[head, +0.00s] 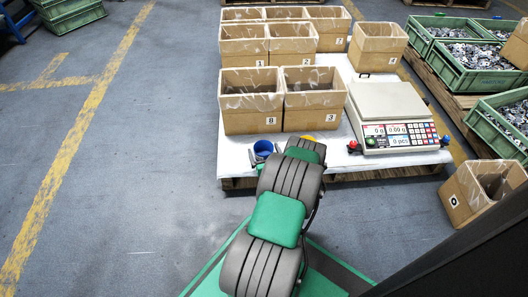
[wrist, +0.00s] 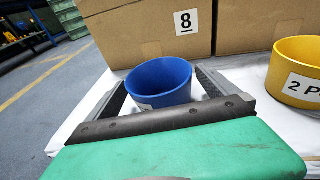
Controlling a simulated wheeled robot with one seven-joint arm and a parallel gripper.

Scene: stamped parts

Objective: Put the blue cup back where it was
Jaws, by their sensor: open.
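The blue cup (wrist: 160,82) stands upright on the white-topped pallet table, in front of the cardboard box marked 8. It has a white label, partly hidden by the gripper body. In the head view the blue cup (head: 263,147) shows at the table's front edge, left of my arm. My gripper (wrist: 163,88) is open, with one finger on each side of the blue cup. I cannot tell whether either finger touches it. In the head view my arm hides most of the gripper.
A yellow cup (wrist: 300,72) with a label starting "2 P" stands to the right. Box 8 (head: 251,119) and box 3 (head: 313,117) stand close behind. A scale (head: 390,112) stands right, with small red and blue objects beside it. Floor at left is clear.

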